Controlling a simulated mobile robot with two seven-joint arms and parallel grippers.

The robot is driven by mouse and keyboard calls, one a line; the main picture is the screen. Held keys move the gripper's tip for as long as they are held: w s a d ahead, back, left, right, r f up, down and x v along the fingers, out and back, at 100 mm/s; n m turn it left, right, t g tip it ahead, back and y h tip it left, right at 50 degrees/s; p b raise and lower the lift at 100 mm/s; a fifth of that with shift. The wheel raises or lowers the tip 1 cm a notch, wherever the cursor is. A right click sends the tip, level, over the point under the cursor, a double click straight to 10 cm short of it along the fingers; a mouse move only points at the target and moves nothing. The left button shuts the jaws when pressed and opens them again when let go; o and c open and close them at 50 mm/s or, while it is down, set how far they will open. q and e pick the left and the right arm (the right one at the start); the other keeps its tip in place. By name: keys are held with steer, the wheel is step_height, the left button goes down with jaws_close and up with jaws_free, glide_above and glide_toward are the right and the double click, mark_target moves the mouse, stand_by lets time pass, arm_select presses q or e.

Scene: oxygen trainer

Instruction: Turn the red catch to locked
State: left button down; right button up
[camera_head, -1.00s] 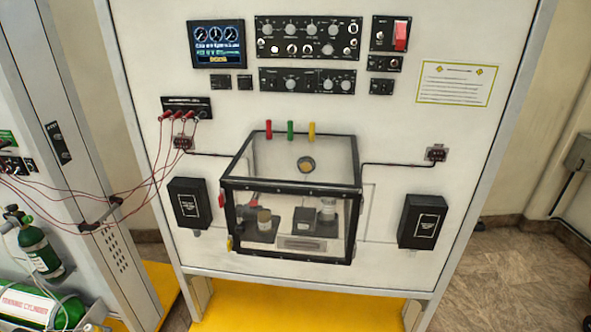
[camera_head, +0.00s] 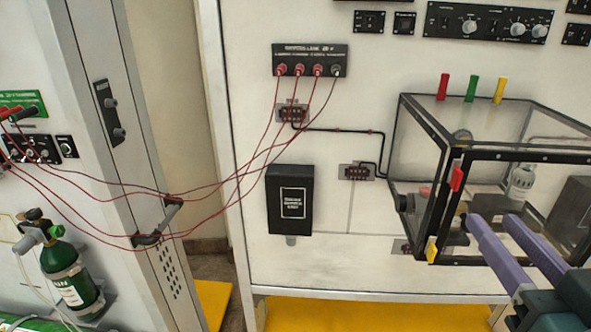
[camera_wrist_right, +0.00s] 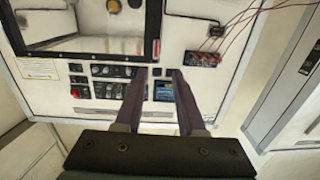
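The clear box (camera_head: 483,153) with a black frame is mounted on the white panel, at the right of the head view. A small red catch (camera_head: 457,179) sits on its front left upright edge, near the top. A yellow catch (camera_head: 432,250) is lower on the same edge. My right gripper (camera_head: 492,219) is in front of the box, below and to the right of the red catch, apart from it. Its two purple fingers are spread with nothing between them, as the right wrist view (camera_wrist_right: 158,78) also shows. My left gripper is not in view.
Red, green and yellow tabs (camera_head: 473,88) stand above the box. A black terminal strip (camera_head: 310,59) feeds red cables (camera_head: 240,185) that sag to the left cabinet. A black box (camera_head: 290,199) is on the panel. A green cylinder (camera_head: 70,280) stands at lower left.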

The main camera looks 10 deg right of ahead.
mark_target(461, 178)
steer(key=shift+h, duration=0.3)
steer(key=x, duration=0.5)
steer(key=p+x, duration=0.1)
steer(key=x, duration=0.4)
steer(key=shift+d, duration=0.25)
jaws_close()
